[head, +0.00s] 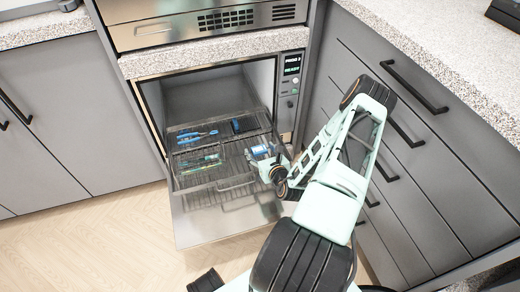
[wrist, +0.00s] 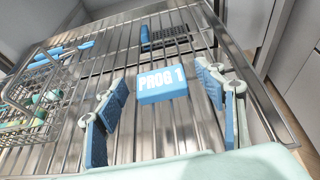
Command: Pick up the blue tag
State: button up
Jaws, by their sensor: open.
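The blue tag (wrist: 162,84) is a small flat block marked "PROG 1" in white. It lies on the metal wire rack (wrist: 188,142) in the wrist view. In the head view the tag (head: 260,150) shows small beside my gripper (head: 271,160), over the pulled-out rack of the open autoclave. In the wrist view my gripper (wrist: 165,95) is open, with one blue-padded finger on each side of the tag. Gaps show between the pads and the tag, and nothing is held. The exact height of the fingertips above the rack is hard to tell.
A wire basket (wrist: 32,99) with teal-ended items stands left of the tag. Blue-handled pliers (head: 197,136) lie farther back. A dark item with a blue end (head: 243,126) lies behind the tag. The open door (head: 210,227) lies below the rack; drawers stand to the right.

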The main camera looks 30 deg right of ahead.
jog(key=shift+c, duration=0.5)
jog(key=c, duration=0.9)
jog(key=shift+c, duration=0.2)
jog(key=shift+r, duration=0.15)
